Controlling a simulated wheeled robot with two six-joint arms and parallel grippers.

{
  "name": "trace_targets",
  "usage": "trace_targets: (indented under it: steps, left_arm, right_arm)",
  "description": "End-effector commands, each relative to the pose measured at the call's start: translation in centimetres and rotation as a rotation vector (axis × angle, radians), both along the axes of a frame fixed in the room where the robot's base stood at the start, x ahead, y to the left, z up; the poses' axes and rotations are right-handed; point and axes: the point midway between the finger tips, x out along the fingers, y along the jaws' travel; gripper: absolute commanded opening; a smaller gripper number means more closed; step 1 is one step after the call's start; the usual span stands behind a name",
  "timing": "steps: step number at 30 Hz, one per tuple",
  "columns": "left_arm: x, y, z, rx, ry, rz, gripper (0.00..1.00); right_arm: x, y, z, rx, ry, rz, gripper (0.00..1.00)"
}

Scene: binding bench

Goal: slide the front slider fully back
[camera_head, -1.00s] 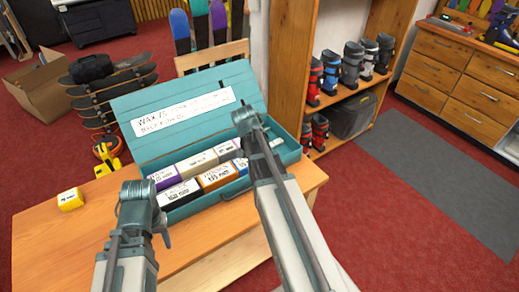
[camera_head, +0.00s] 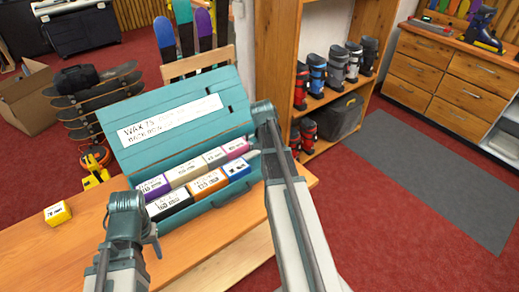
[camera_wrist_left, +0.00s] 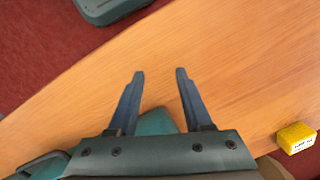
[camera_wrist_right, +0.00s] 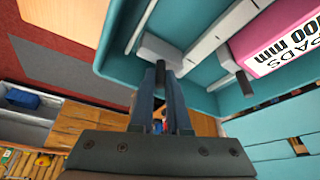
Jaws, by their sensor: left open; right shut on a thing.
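The teal wax box (camera_head: 228,210) stands open on the wooden bench, its lid (camera_head: 180,135) tilted back. In the right wrist view, two grey sliders with dark pins sit on pale rails inside the box. My right gripper (camera_wrist_right: 160,86) is shut on the pin of the front slider (camera_wrist_right: 158,48), near the box's end wall. The other slider (camera_wrist_right: 224,57) is beside it, with its pin free. In the head view my right wrist hides both sliders. My left gripper (camera_wrist_left: 158,75) is open and empty above the bench, left of the box front.
Labelled blocks fill the box's left and middle, including a pink block (camera_head: 237,147) and a blue-sided block (camera_head: 238,169). A small yellow block (camera_head: 57,213) lies on the bench (camera_head: 75,245) at left. Bare bench lies before the box. Shelves with boots stand behind at right.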

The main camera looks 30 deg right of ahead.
Motion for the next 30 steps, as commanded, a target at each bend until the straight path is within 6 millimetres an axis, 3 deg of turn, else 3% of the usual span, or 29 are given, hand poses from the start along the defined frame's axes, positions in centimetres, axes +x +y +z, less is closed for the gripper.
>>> trace_targets:
  steps: [11,12,14,23,30]
  left_arm:
    - [0.0,0.0,0.0,0.0,0.0,0.0,0.5]
    - [0.0,0.0,0.0,0.0,0.0,0.0,0.5]
    - [0.0,0.0,0.0,0.0,0.0,0.0,0.5]
    - [0.0,0.0,0.1,0.0,0.0,0.0,0.5]
    - [0.0,0.0,1.5,0.0,0.0,0.0,0.5]
  right_arm:
    - [0.0,-0.8,0.0,-0.003,0.0,0.001,0.0]
    - [0.0,-0.8,0.0,-0.003,-0.001,0.0,0.18]
    - [0.0,-0.8,0.0,-0.003,-0.001,0.0,0.27]
    - [0.0,-0.7,0.1,-0.001,-0.001,0.0,0.27]
    - [-0.3,-0.2,1.5,0.0,-0.001,0.0,0.27]
